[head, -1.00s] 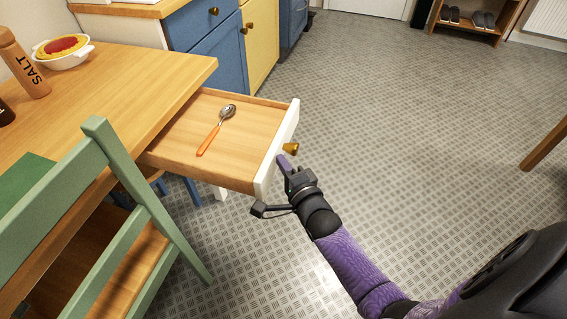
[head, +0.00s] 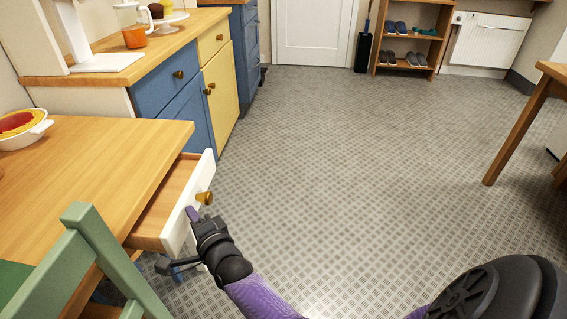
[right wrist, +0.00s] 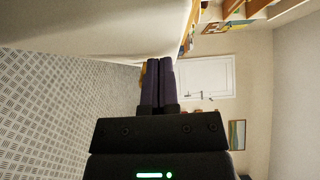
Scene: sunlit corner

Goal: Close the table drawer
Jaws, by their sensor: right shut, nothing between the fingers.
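The table drawer (head: 180,216) has a white front and a wooden inside, and stands partly out of the wooden table (head: 95,165). Its brass knob (head: 205,198) is on the outer face. My right gripper (head: 193,214) is shut and empty, with its fingertips at the drawer front just below the knob; I cannot tell if they touch. In the right wrist view the shut purple fingers (right wrist: 158,82) point along the pale drawer front (right wrist: 120,30). The spoon seen earlier in the drawer is out of sight now. My left gripper is not in view.
A green chair (head: 95,260) stands at the table's near side, close to the drawer. Blue and yellow cabinets (head: 185,105) stand behind the table. The floor (head: 330,170) right of the drawer is clear. Another wooden table (head: 515,130) stands at the far right.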

